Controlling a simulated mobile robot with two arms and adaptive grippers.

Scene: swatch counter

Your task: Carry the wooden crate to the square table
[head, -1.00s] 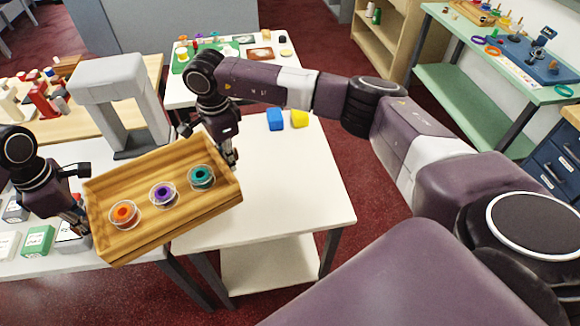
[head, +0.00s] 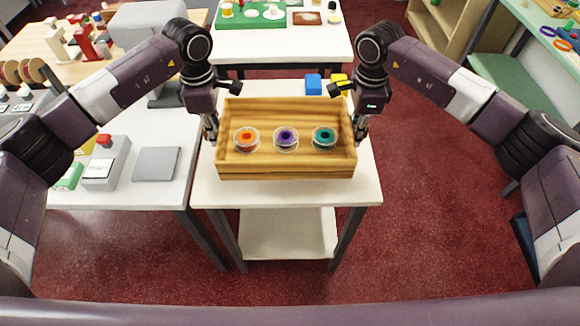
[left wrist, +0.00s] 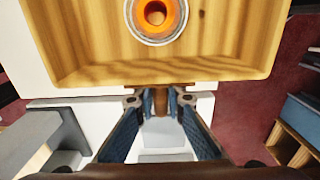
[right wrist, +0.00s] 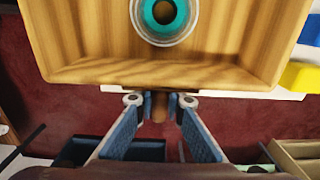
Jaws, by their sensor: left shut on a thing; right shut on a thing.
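The wooden crate (head: 286,172) is held level over the white square table (head: 290,195); I cannot tell whether its base touches the top. Three clear round dishes stand in it in a row: orange (head: 246,139), purple (head: 286,139) and teal (head: 324,138). My left gripper (head: 211,130) is shut on the crate's left end, and my right gripper (head: 361,128) on its right end. In the left wrist view the fingers (left wrist: 160,98) close on a brown part at the crate's end. The right wrist view shows the same grip (right wrist: 160,98).
A blue block (head: 313,84) and a yellow block (head: 339,83) lie on the square table behind the crate. A counter with a red-button box (head: 101,165) and a grey plate (head: 157,163) adjoins on the left. Another white table (head: 285,45) stands behind.

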